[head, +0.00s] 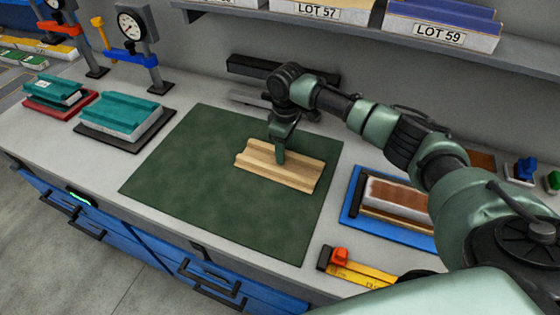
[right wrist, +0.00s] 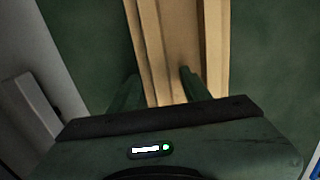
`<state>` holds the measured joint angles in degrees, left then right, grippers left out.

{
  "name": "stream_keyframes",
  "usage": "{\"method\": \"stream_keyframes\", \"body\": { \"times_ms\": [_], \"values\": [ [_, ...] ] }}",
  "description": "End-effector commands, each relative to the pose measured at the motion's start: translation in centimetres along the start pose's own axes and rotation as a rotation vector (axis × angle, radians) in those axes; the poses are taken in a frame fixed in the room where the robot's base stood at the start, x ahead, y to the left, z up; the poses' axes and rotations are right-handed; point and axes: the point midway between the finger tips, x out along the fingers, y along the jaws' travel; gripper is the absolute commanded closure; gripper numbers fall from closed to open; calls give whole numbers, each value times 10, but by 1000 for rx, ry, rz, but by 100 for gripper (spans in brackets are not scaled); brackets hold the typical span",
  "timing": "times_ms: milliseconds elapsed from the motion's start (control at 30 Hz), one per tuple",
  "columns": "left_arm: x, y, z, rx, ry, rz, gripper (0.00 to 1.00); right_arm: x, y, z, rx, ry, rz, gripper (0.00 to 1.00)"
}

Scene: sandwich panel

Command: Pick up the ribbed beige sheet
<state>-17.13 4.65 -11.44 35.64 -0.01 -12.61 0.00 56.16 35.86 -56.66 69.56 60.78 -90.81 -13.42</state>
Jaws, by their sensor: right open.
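The ribbed beige sheet (head: 295,173) lies flat on the green mat (head: 190,165) in the head view, its ribs running along its length. My right gripper (head: 279,155) points down at its far long side, near the middle. In the right wrist view the sheet (right wrist: 215,50) runs away from the open gripper (right wrist: 157,80). One finger is beside the sheet's left edge, over the mat; the other is over the channel between ribs, so a rib lies between them. Whether the fingers touch the sheet I cannot tell. My left gripper is not in view.
A blue tray (head: 352,212) with a brown-topped panel stands right of the mat. A yellow tool (head: 365,272) lies near the front edge. Teal ribbed pieces (head: 122,112) and gauge stands (head: 140,50) are at left. A shelf (head: 400,40) overhangs the back.

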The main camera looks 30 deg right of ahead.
Motion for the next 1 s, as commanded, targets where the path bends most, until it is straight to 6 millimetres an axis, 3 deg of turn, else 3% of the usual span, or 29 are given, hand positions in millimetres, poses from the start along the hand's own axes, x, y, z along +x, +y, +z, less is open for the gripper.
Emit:
{"method": "stream_keyframes", "body": {
  "times_ms": [100,300,733,867,1000],
  "values": [
    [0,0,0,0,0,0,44,0,0,0,0,0,0,52],
    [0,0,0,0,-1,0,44,0,0,0,0,0,0,100],
    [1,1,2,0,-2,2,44,-6,0,0,0,2,0,100],
    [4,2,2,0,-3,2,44,-20,0,-1,0,3,1,100],
    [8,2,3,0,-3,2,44,-48,0,-2,0,5,1,100]
  ]
}}
